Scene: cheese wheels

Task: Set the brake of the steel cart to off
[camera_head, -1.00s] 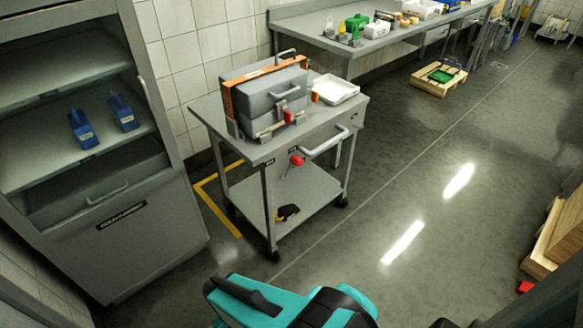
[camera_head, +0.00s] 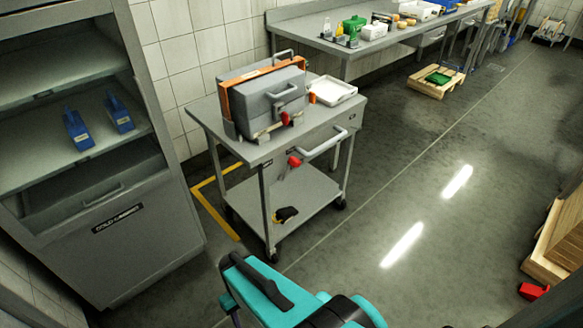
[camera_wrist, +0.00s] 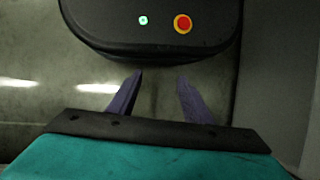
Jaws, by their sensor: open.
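The steel cart (camera_head: 292,192) stands near the middle of the head view, between the grey cabinet and the long bench. A red knob (camera_head: 294,161) on a short lever sits at its front edge, left of the push handle (camera_head: 327,144); it may be the brake lever, and I cannot read its setting. My gripper (camera_wrist: 160,97) shows in the wrist view with two dark purple fingers apart and nothing between them. In the head view my teal arm is at the bottom, well apart from the cart, and the fingers are not visible there.
A grey case with an orange band (camera_head: 266,98) and a white tray (camera_head: 332,91) sit on the cart top. A black and yellow item (camera_head: 285,214) lies on its lower shelf. The cabinet (camera_head: 110,215) is at left, a pallet (camera_head: 436,82) at the back. Floor right of the cart is clear.

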